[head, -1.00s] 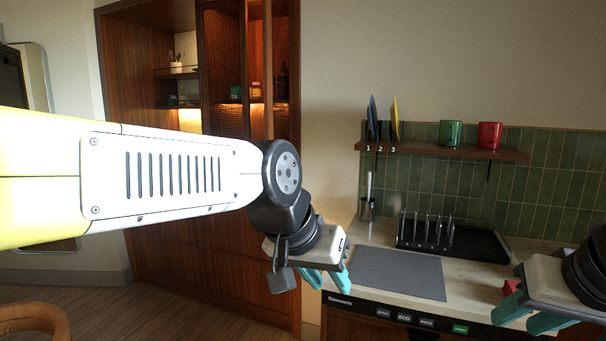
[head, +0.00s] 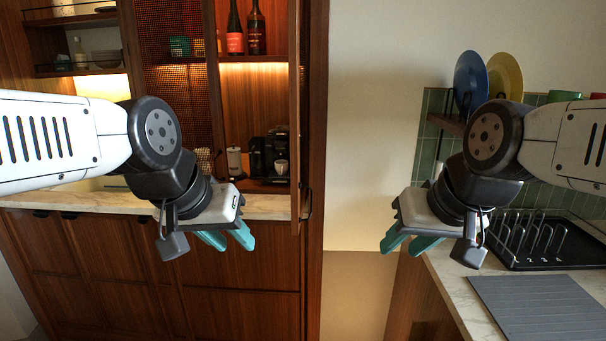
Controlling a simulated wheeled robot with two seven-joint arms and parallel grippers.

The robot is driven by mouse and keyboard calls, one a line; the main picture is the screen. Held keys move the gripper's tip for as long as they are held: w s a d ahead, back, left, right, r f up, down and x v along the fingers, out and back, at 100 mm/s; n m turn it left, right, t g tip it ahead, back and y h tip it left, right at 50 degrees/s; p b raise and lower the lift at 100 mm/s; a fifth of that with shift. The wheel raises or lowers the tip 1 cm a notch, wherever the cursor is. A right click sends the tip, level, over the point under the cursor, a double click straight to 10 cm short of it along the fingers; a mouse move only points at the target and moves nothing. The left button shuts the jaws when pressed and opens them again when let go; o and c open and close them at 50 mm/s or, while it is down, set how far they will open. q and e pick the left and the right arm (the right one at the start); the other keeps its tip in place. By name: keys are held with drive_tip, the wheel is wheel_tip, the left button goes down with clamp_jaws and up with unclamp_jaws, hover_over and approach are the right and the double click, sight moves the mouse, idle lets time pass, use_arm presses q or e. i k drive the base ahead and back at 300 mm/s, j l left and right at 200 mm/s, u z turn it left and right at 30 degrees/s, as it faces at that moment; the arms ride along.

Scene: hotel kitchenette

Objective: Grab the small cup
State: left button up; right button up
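A small white cup (head: 281,167) stands in the black coffee machine (head: 266,155) on the lit niche of the wooden cabinet, in the head view. My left gripper (head: 228,240) is in front of the cabinet, below and left of the cup and well apart from it. Its teal fingers are spread with nothing between them. My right gripper (head: 409,244) is to the right, in front of the counter's left end. Its teal fingers are also spread and empty.
A cabinet door edge (head: 296,120) stands just right of the coffee machine. Bottles (head: 235,30) stand on the shelf above. A marble counter (head: 455,285) with a black dish rack (head: 540,245) and grey mat (head: 545,305) is at right. A pale wall separates cabinet and counter.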

sight(282, 165)
drive_tip(key=i+j, duration=0.2)
drive_tip(key=j, duration=0.2)
drive_tip(key=i+j, duration=0.15)
drive_tip(key=j, duration=0.25)
drive_tip(key=i+j, duration=0.35)
drive_tip(key=i+j+z, duration=0.15)
drive_tip(key=i+j, duration=0.2)
drive_tip(key=j, duration=0.15)
drive_tip(key=i+j, duration=0.35)
drive_tip(key=j, duration=0.15)
drive_tip(key=i+j+z, duration=0.1)
drive_tip(key=i+j, duration=0.2)
drive_tip(key=j, duration=0.15)
